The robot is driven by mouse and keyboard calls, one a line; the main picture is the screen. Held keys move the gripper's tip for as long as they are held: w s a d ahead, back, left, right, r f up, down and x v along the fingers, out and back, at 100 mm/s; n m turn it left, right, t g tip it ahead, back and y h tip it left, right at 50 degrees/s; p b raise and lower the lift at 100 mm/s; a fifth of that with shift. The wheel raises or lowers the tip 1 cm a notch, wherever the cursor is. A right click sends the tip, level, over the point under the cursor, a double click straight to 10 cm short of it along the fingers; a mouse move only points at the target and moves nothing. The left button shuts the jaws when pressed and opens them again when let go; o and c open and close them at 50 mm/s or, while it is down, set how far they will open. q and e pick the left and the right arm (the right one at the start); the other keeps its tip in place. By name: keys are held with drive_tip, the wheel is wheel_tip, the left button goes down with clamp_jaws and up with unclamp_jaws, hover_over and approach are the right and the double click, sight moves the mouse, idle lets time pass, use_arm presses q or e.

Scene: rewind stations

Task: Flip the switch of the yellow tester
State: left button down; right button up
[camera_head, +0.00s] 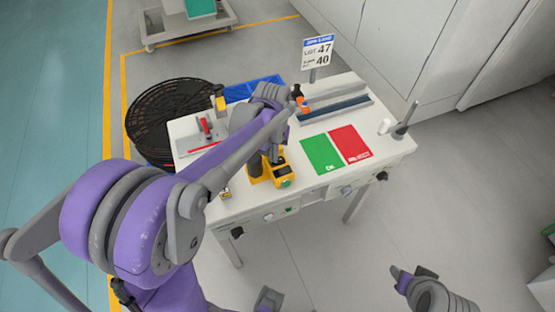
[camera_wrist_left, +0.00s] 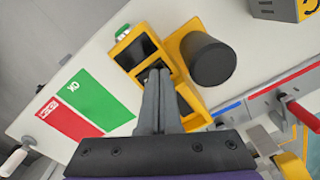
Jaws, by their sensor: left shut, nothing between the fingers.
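The yellow tester (camera_head: 283,177) stands near the front edge of the white table. In the left wrist view the yellow tester (camera_wrist_left: 119,48) shows a dark screen and a small green part at its end. My left gripper (camera_head: 272,157) is over the tester in the head view. In the left wrist view its fingers (camera_wrist_left: 157,74) are shut and empty, with their tips over the tester's face, just past the screen. They cover part of that face, and I cannot make out the switch or tell whether the tips touch.
A dark cylinder (camera_wrist_left: 208,62) on a yellow base stands close beside the tester. Green (camera_head: 322,154) and red (camera_head: 350,145) mats lie right of it. A red-handled fixture (camera_head: 206,128) stands left. An upright grey post (camera_head: 402,124) stands at the table's right end.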

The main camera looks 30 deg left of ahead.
use_arm(q)
drive_tip(key=shift+f, duration=0.2)
use_arm(e)
drive_tip(key=shift+f, duration=0.2)
use_arm(q)
drive_tip(key=shift+r, duration=0.15)
use_arm(e)
drive_tip(key=shift+r, duration=0.1)
use_arm(q)
drive_tip(key=shift+r+p, duration=1.9)
drive_tip(key=shift+r, duration=1.55)
use_arm(e)
drive_tip(key=r, duration=0.1)
drive_tip(key=w+r, duration=0.1)
drive_tip(key=r, duration=0.3)
drive_tip(key=shift+w, duration=0.3)
use_arm(q)
drive_tip(key=s+d+m+t, duration=0.2)
drive_tip(key=s+d, duration=0.1)
drive_tip(key=s, duration=0.4)
drive_tip(key=s+d+m+t, duration=0.2)
drive_tip(key=s+d+t, duration=0.1)
drive_tip(key=s, duration=0.4)
drive_tip(key=shift+s+d+t, duration=0.3)
drive_tip(key=shift+d, duration=0.1)
